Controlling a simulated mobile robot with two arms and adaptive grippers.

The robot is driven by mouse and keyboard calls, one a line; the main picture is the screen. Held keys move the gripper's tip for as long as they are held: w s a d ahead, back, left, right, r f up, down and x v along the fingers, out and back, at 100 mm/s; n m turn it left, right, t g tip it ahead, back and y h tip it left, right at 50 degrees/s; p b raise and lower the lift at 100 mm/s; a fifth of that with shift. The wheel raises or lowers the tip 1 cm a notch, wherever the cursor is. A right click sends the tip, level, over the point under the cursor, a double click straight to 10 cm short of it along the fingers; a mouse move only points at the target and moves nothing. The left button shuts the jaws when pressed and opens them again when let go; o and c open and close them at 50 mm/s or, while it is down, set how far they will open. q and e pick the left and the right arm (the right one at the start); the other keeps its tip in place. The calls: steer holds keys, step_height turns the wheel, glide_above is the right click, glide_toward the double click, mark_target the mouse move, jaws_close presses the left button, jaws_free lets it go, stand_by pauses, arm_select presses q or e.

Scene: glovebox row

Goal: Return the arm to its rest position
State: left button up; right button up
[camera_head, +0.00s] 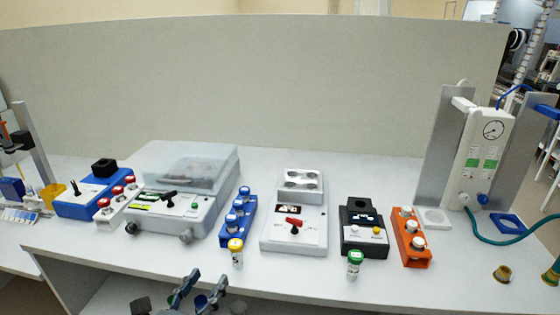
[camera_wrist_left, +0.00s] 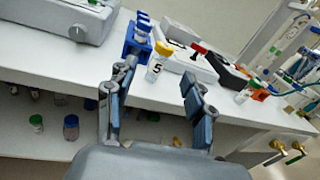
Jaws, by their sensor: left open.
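My left gripper (camera_head: 202,290) is low in the head view, in front of the bench's front edge. Its two fingers are spread with nothing between them. In the left wrist view the gripper (camera_wrist_left: 158,88) also shows open and empty, with a yellow-capped vial (camera_wrist_left: 158,64) standing on the bench beyond the fingertips, apart from them. That yellow-capped vial (camera_head: 236,253) stands upright near the front edge in the head view. My right gripper is not in view.
The white bench (camera_head: 310,270) carries a lidded centrifuge-like device (camera_head: 178,213), a blue rack (camera_head: 238,213), an orange rack (camera_head: 411,238) and a green-capped vial (camera_head: 355,265). Several small vials stand on the shelf below (camera_wrist_left: 50,140). A gauge stand (camera_head: 482,160) is at right.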

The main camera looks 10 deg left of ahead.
arm_select(q)
steer(key=s+a+f+n+g+y, duration=0.25)
steer(key=s+f+n, duration=0.2)
steer(key=n, duration=0.65)
steer(key=s+a+f+n+g+y, duration=0.2)
steer(key=s+f+n+g+y, duration=0.3)
steer(key=n, duration=0.6)
steer(key=s+d+f+n+g+h, duration=0.4)
steer(key=s+f+n+g, duration=0.3)
steer(key=s+n, duration=0.5)
step_height(320, 180, down, 27)
steer(key=s+a+f+g, duration=0.2)
steer(key=s+f, duration=1.4)
steer(key=s, duration=0.1)
steer(key=shift+s+a+f, duration=0.25)
steer(key=shift+a+f, duration=0.05)
steer(key=shift+f, duration=0.05)
